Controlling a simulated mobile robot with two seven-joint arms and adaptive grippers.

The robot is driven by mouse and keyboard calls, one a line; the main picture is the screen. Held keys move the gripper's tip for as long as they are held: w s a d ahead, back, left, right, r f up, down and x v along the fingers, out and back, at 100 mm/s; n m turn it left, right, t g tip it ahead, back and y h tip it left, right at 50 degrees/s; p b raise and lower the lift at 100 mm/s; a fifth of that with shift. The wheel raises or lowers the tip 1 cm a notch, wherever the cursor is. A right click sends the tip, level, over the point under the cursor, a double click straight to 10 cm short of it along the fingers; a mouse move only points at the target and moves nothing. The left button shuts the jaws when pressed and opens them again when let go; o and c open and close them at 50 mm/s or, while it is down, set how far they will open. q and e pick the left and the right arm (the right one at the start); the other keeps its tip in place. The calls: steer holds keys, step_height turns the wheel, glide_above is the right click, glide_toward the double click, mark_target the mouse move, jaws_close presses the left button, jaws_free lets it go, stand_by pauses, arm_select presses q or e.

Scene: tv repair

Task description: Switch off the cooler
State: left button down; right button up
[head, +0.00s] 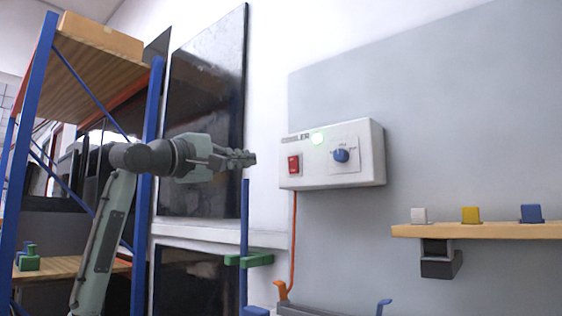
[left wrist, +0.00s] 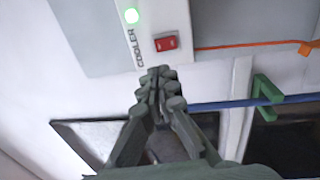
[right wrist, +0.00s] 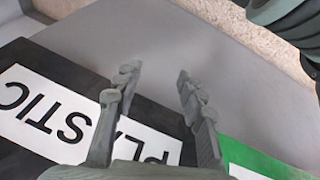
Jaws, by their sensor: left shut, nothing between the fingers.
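The cooler control box (head: 332,153) is a white box on the grey wall panel. It has a red rocker switch (head: 293,163) at its left, a lit green lamp (head: 317,138) at the top and a blue knob (head: 340,155) at the right. My left gripper (head: 250,158) is shut and empty, left of the box and apart from the switch in the head view. In the left wrist view the red switch (left wrist: 166,43) shows just beyond the shut fingertips (left wrist: 160,75). My right gripper (right wrist: 158,80) is open and empty, seen only in the right wrist view.
A wooden shelf (head: 490,230) with small coloured blocks juts out at the right. A blue shelving rack (head: 145,200) stands at the left beside a dark screen (head: 207,110). An orange cable (head: 293,240) hangs below the box. A "PLASTIC" label (right wrist: 60,115) lies beneath my right gripper.

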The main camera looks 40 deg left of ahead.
mark_target(293, 159)
arm_select(q)
steer(key=w+p, duration=0.1)
steer(key=w, duration=0.3)
steer(key=w+r+p, duration=0.1)
steer(key=w, duration=0.3)
steer(key=w+d+r+p, duration=0.1)
steer(key=w, duration=0.3)
steer(key=shift+w, duration=1)
arm_select(e)
step_height(293, 159, down, 7)
steer(key=w, duration=0.1)
steer(key=shift+w+d+f+g, duration=0.15)
steer(key=shift+w+d+g, duration=0.05)
steer(key=shift+g, duration=0.2)
arm_select(q)
steer(key=shift+d, duration=0.1)
steer(key=shift+w+r+p, duration=0.35)
steer(key=shift+p, duration=0.65)
steer(key=shift+f+b, duration=0.2)
steer(key=shift+b, duration=0.15)
arm_select(e)
step_height(293, 159, down, 3)
steer(key=shift+r+y, duration=0.2)
steer(key=shift+y, duration=0.1)
